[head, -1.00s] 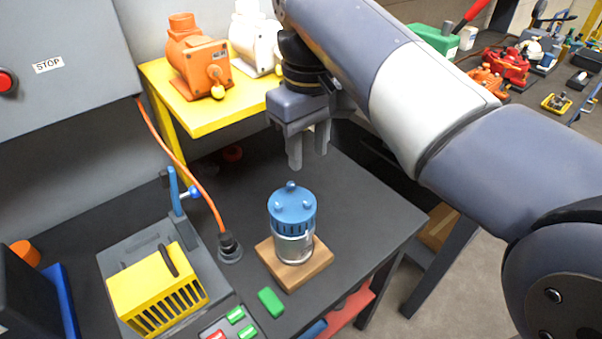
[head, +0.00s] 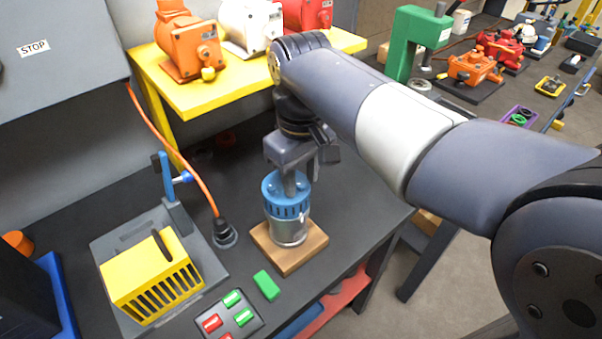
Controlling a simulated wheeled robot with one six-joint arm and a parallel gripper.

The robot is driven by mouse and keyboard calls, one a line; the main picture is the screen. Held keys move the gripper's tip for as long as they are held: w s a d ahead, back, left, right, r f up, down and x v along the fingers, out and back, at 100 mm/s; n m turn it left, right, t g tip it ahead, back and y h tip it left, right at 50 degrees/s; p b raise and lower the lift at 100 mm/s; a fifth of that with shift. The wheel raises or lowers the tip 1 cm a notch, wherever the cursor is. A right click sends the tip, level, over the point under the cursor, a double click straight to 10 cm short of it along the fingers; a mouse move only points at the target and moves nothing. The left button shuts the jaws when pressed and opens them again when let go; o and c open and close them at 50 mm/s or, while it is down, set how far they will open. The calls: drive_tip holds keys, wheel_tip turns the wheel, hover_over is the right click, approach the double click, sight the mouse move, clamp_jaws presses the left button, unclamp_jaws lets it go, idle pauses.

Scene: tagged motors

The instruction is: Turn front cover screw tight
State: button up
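A small motor with a blue vented cover (head: 287,207) and a silver lower body (head: 288,231) stands upright on a wooden block (head: 289,257) on the dark bench. My gripper (head: 289,190) points straight down over the top of the cover, its fingers reaching the middle of it. The central knob on top of the cover is hidden by the fingers. Two smaller blue bumps show beside them. I cannot tell from here whether the fingers are closed on the knob.
A yellow slotted box (head: 152,277) sits in a grey fixture at left. A push-button box (head: 228,318) and a green block (head: 266,285) lie in front. A yellow shelf (head: 235,88) holds several motors behind. An orange cable (head: 179,158) runs down to a socket.

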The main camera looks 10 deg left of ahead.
clamp_jaws()
drive_tip(key=shift+r, duration=0.1)
idle(0.3)
drive_tip(key=shift+m+p, duration=1.05)
drive_tip(key=shift+m, duration=0.25)
drive_tip(key=shift+m+p, duration=0.7)
drive_tip(key=shift+m, duration=0.7)
unclamp_jaws()
